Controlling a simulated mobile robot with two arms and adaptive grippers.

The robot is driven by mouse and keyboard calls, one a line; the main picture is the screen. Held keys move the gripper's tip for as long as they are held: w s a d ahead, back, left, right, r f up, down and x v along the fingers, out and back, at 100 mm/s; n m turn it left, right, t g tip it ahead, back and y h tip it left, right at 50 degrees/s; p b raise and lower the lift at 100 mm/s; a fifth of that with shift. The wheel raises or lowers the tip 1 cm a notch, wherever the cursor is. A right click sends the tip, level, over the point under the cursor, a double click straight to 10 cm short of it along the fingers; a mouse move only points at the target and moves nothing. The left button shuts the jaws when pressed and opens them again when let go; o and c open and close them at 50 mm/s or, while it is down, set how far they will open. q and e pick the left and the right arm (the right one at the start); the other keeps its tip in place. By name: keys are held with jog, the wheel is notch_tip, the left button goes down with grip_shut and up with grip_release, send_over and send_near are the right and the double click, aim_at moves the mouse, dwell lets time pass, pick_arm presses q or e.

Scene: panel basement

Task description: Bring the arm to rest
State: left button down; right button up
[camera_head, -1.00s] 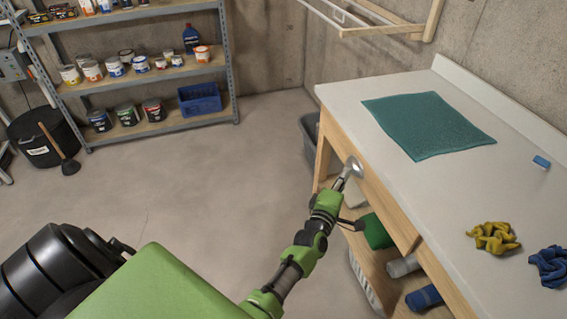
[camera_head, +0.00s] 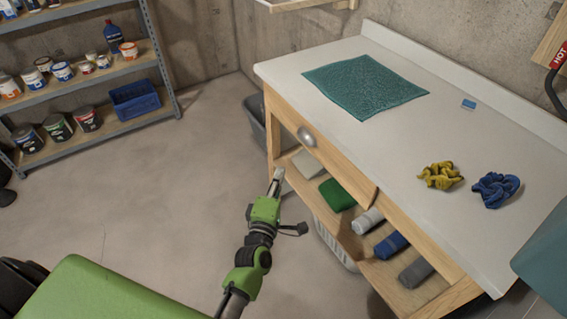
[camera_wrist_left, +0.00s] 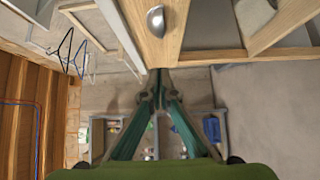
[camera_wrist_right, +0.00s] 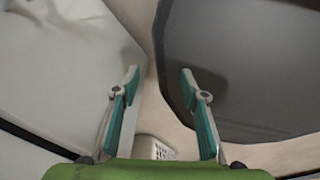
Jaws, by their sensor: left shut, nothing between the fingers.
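My left gripper (camera_head: 276,180) is shut and empty. It is in front of the wooden workbench (camera_head: 440,120), below and to the left of the metal drawer pull (camera_head: 307,136) and apart from it. In the left wrist view my left gripper's fingertips (camera_wrist_left: 160,76) are together, with the drawer pull (camera_wrist_left: 156,21) above them. My right gripper (camera_wrist_right: 159,76) shows only in the right wrist view. Its two fingers are apart with nothing between them.
On the bench lie a teal mat (camera_head: 365,92), a yellow cloth (camera_head: 440,176), a blue cloth (camera_head: 496,189) and a small blue block (camera_head: 468,104).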

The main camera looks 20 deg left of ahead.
pick_arm(q)
jog(key=s+d+f+m+g+h, duration=0.15)
jog(key=s+f+m+g, duration=0.35)
jog(key=f, duration=0.6)
jog(key=s+d+f+m+g+h, duration=0.1)
jog(key=s+d+f+m, duration=0.15)
jog(key=s+f, duration=0.6)
jog(key=s+d+f+m+g+h, duration=0.15)
jog(key=s+f+m, duration=0.3)
jog(key=f, duration=0.75)
jog(key=s+a+f+m+g, duration=0.3)
jog(key=s+f, duration=0.2)
jog(key=s, duration=0.5)
jog(key=s+a+f+m+g+y, duration=0.1)
jog(key=s+f, duration=0.4)
jog(key=s, duration=0.6)
jog(key=s+a+f+m+g+p, duration=0.1)
jog(key=s+a+f+m+g, duration=0.3)
jog(key=s, duration=0.6)
jog(key=shift+s+a+f+m+g+y, duration=0.35)
jog(key=shift+f+m+g, duration=0.4)
jog(key=shift+m, duration=0.25)
